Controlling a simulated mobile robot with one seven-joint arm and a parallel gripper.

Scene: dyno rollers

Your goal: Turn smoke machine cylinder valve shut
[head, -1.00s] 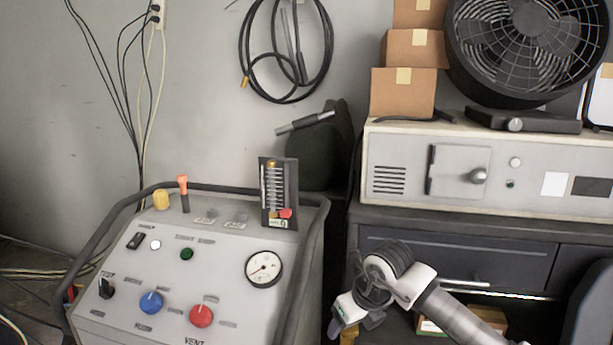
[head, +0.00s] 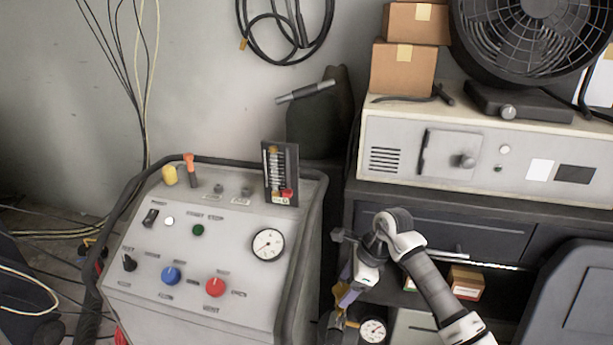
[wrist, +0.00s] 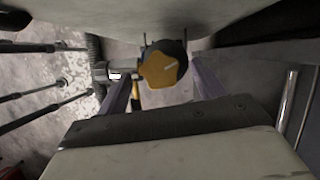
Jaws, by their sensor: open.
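A yellow valve part with a dark round knob behind it (wrist: 160,70) shows in the wrist view, between my gripper's two fingers. A metal fitting and pipe join it on the left. My gripper (wrist: 162,92) is open, with a finger on either side of the yellow part; I cannot tell whether either touches it. In the head view my gripper (head: 348,292) points down to the right of the grey console, above brass-coloured fittings (head: 338,318) and a small round gauge (head: 373,330). The cylinder body is not clearly visible.
The grey console (head: 135,285) with knobs, a gauge and a black tube rail stands to the left. A dark cabinet (head: 480,228) bearing a beige machine (head: 400,125) stands behind my arm. A dark panel (head: 575,300) is at right. Cables (head: 40,236) lie on the floor at left.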

